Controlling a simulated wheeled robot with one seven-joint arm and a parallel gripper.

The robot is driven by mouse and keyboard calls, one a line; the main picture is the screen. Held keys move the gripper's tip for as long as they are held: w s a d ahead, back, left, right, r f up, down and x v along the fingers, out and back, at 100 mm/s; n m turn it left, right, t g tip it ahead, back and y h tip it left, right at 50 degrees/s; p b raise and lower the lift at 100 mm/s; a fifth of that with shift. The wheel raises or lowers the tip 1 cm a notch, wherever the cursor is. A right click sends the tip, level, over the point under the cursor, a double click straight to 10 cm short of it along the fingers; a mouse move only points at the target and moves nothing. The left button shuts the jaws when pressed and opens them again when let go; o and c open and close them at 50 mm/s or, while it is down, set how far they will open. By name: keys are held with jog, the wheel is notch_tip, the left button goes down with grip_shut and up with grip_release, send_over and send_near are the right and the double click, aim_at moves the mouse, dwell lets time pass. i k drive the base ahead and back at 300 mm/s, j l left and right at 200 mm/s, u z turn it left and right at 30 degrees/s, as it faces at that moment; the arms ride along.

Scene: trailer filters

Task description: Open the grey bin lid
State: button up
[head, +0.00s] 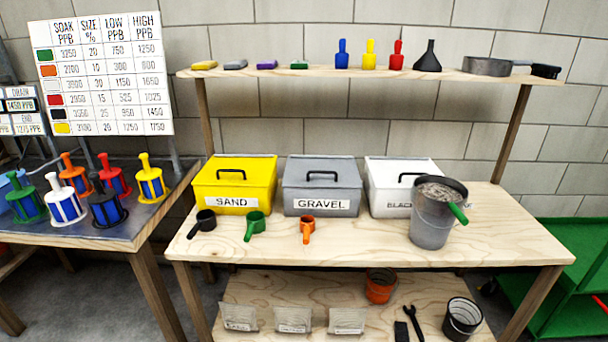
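The grey bin (322,201) stands in the middle of the workbench and carries a white GRAVEL label. Its grey lid (322,164) lies closed on top, with a black handle (323,171) across it. The yellow SAND bin (235,186) is to its left, and a white bin (388,184) with a partly hidden label is to its right. Both of those lids also look closed. My gripper is not in view.
A grey bucket (431,224) with grey granular contents and a green handle stands before the white bin. Black (204,222), green (255,225) and orange (307,229) scoops lie before the bins. A shelf (320,72) runs above. The bench front is clear.

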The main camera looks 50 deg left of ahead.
aim_at(301, 170)
jog(key=u, duration=1.8)
jog(key=i+u, duration=0.1)
jog(key=i, duration=0.5)
jog(key=i+l+u, duration=0.15)
jog(key=i, duration=0.45)
